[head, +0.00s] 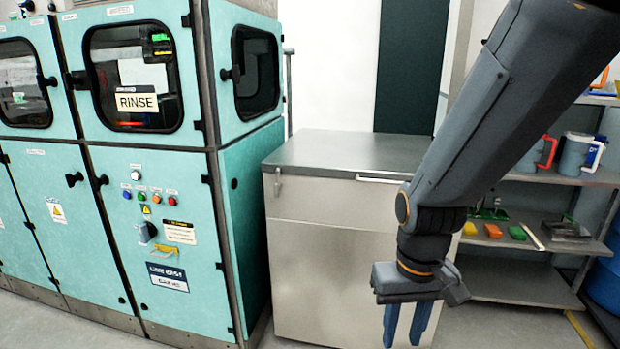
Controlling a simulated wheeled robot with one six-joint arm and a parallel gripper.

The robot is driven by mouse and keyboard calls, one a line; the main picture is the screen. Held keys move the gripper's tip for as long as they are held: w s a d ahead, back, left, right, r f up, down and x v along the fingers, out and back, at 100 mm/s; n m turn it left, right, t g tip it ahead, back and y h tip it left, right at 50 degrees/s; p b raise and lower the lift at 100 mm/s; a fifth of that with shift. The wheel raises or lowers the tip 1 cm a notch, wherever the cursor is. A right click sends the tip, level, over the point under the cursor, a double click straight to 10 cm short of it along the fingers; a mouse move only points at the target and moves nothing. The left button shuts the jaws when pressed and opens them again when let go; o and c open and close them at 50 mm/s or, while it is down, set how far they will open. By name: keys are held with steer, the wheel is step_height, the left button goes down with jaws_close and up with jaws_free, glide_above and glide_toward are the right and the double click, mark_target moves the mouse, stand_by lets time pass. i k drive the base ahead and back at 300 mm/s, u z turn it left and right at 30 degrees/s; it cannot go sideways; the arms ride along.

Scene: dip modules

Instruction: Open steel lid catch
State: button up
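A steel chest (325,250) with a flat steel lid (345,149) stands in the middle of the head view. A small steel catch (277,184) sits on the chest's front, near its upper left corner, just below the lid. The lid lies flat. The catch is too small to tell whether it is fastened. My gripper (406,325) hangs at the chest's lower right in the picture, fingers pointing down. Its two blue fingers are apart with nothing between them. It is well away from the catch. My arm covers the chest's right front edge.
A teal machine (120,200) with windows, buttons and a RINSE sign stands close to the chest's left. A metal shelf (520,285) with jugs (575,155) and coloured blocks is at right. A blue drum (605,270) stands at the right edge. Grey floor shows in front.

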mark_target(277, 186)
steer(key=u, duration=0.05)
steer(key=i, duration=1.05)
steer(key=u, duration=0.6)
